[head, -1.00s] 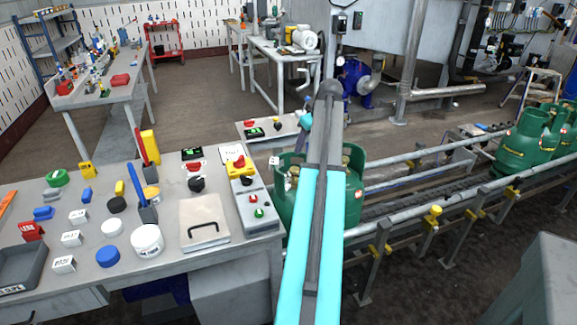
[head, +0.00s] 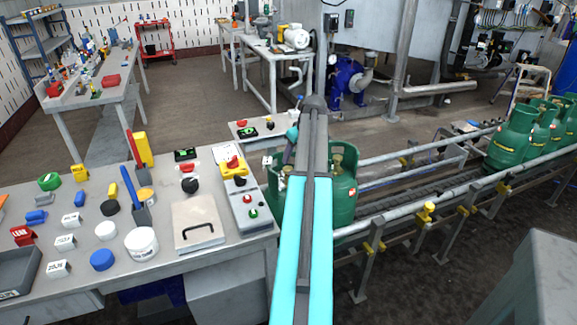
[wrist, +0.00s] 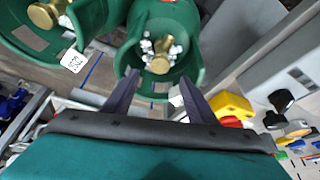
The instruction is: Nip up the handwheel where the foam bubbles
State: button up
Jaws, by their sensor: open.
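Two green gas cylinders stand side by side below my gripper (wrist: 159,77). In the wrist view, the nearer-to-centre cylinder (wrist: 195,62) has a brass valve with a handwheel (wrist: 160,62) inside its collar, and white foam (wrist: 146,46) clusters around it. My fingers are apart and empty, at the near edge of the foamy cylinder's collar. In the head view my arm partly covers the cylinders (head: 344,195).
A grey control box (head: 247,207) with a yellow-based red button (head: 232,164) stands close beside the cylinders, on the bench's right end. Conveyor rails (head: 400,214) run right to more green cylinders (head: 508,145). The bench holds many loose items.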

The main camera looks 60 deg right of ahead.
aim_at(288, 168)
jog(key=shift+p+x, duration=0.4)
jog(key=shift+x, duration=3.35)
jog(key=c, duration=1)
jog(key=shift+a, duration=0.1)
jog(key=shift+c, duration=0.3)
jog(key=shift+m, duration=0.4)
jog(key=shift+w+a+m+g+h, duration=0.1)
jog(key=shift+m+g+h, duration=0.35)
jog(key=shift+m, duration=1)
jog(key=shift+w+m+g+h, duration=0.2)
jog(key=shift+m+h, duration=0.45)
jog(key=shift+m, duration=0.8)
